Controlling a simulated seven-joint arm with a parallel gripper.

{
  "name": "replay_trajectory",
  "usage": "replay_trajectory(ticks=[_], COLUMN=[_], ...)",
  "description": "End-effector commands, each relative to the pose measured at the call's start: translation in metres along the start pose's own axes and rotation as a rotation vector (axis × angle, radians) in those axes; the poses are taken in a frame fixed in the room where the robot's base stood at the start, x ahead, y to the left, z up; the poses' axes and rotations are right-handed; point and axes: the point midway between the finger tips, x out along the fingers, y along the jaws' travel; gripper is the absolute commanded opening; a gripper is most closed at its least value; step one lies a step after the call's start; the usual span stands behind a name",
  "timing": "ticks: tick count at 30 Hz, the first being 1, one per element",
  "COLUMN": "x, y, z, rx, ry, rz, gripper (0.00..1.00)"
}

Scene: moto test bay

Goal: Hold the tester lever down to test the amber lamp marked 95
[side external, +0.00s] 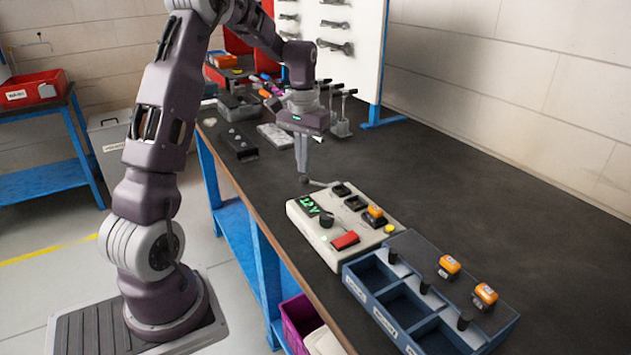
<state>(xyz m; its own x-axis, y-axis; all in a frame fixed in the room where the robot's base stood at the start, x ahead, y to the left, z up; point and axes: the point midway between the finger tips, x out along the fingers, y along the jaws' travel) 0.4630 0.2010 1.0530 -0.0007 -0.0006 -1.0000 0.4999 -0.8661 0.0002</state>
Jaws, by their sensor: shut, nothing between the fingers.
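The beige tester box (302,222) stands on the dark bench, with a green display reading about 12V (308,205), a black knob (326,220) and a red switch (345,240). A thin lever (318,184) sticks out from its far left side and seems to end in a dark ball. My gripper (303,178) is shut and points down at that lever end; touching or just above, I cannot tell. An amber lamp (375,212) sits in a socket at the box's right. Its marking is too small to read. A small round yellow spot (389,229) shows near it.
A blue sorting tray (379,318) with open, empty-looking compartments stands right of the tester. Two more amber lamps, one (449,266) behind the other (485,294), stand on its dark back deck. Tools and bins crowd the bench's far end. The bench behind the tester is clear.

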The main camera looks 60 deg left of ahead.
Motion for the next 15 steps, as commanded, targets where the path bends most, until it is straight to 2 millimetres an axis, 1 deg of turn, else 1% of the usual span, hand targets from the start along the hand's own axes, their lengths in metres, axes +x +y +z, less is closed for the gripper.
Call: replay_trajectory(ticks=[6,15], x=[0.0077,0.0084], y=[0.0001,0.0000], z=[-0.0002,-0.0002], rx=[0.000,0.000], ry=[0.001,0.001], rz=[0.000,0.000], gripper=[0.00,0.00])
